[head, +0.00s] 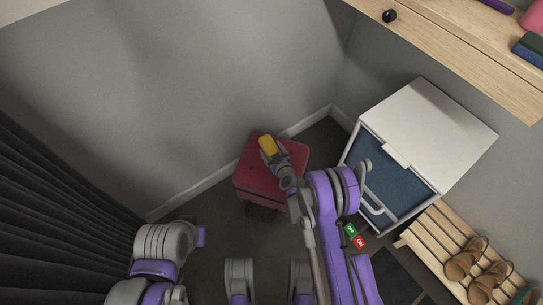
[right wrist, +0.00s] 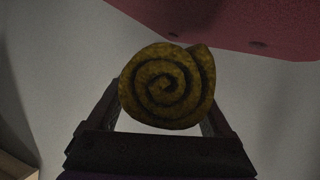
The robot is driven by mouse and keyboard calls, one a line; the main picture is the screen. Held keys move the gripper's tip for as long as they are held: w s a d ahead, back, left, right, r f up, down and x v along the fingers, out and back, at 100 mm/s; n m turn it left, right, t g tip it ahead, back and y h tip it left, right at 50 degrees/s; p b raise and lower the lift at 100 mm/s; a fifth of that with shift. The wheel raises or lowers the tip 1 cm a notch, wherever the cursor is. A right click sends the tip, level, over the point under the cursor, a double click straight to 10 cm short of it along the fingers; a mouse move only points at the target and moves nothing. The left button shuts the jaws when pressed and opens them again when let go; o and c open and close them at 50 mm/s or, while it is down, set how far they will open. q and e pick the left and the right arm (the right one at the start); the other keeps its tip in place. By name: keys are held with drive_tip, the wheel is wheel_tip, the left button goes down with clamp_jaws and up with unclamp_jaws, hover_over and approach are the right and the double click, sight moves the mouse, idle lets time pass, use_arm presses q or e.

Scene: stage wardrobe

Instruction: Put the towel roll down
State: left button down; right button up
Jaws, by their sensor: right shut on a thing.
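The towel roll (head: 267,145) is yellow, and in the head view it shows over the far part of the red box-shaped seat (head: 262,185). My right gripper (head: 273,156) is shut on it. In the right wrist view the roll's spiral end (right wrist: 163,86) faces the camera between the two fingers (right wrist: 163,100). I cannot tell whether the roll touches the seat. My left arm shows at the lower left of the head view, but its gripper jaws cannot be made out.
A white cabinet (head: 432,125) with a blue front and a handle stands right of the seat. A slatted wooden rack (head: 436,243) with brown shoes (head: 466,258) is at the lower right. A wooden shelf (head: 455,45) runs across the upper right. A dark curtain (head: 60,205) hangs at left.

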drive_tip(key=shift+f+b, duration=0.45)
drive_tip(key=shift+f, duration=1.45)
drive_tip(key=shift+f, duration=0.1)
drive_tip(key=o, duration=1.2)
drive_tip(key=shift+c, duration=0.2)
